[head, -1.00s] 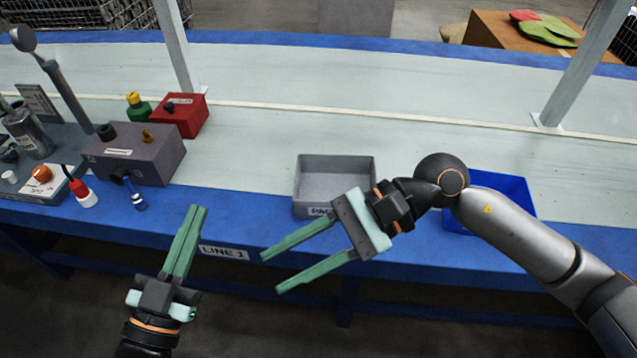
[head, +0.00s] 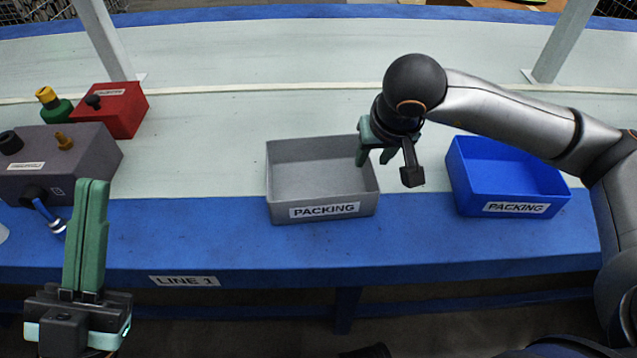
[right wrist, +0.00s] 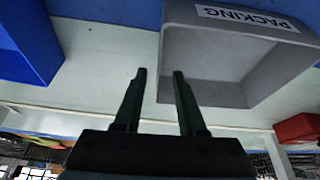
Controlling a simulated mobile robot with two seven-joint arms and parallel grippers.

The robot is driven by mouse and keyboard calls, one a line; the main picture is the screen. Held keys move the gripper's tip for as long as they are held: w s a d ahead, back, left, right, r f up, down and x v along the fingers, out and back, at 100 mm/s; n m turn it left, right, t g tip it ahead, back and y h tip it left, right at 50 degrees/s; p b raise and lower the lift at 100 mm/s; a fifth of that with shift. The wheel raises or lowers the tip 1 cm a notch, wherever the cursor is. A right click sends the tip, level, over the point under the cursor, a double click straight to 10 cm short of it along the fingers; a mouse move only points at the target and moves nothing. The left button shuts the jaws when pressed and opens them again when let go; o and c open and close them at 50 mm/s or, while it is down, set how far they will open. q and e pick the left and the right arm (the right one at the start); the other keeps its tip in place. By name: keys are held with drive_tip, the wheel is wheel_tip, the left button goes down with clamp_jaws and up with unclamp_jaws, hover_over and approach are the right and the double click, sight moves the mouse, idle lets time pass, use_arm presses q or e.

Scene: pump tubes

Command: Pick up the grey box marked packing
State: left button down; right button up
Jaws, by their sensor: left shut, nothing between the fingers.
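The grey box (head: 285,205) marked PACKING is an open, empty-looking bin upright near the belt's front edge. My right gripper (head: 375,160) is open above its right side. One finger shows against the box's inside and the other beyond its right wall. In the right wrist view, the grey box (right wrist: 240,92) lies right of centre, with its wall edge between the two fingertips (right wrist: 160,72). I cannot tell whether they touch it. My left gripper (head: 92,185) is shut and empty at the lower left, away from the box.
A blue box (head: 512,190), also marked PACKING, stands to the right, near my right forearm. The pale belt (head: 300,60) behind is clear.

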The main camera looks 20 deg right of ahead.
sight(364, 173)
drive_tip(key=b+x, duration=0.2)
drive_tip(key=x, duration=0.4)
drive_tip(key=shift+w+d+f, duration=0.15)
drive_tip(key=shift+w+f, duration=0.05)
drive_tip(key=shift+c, duration=0.2)
drive_tip(key=shift+r, duration=0.1)
clamp_jaws()
idle(1.0)
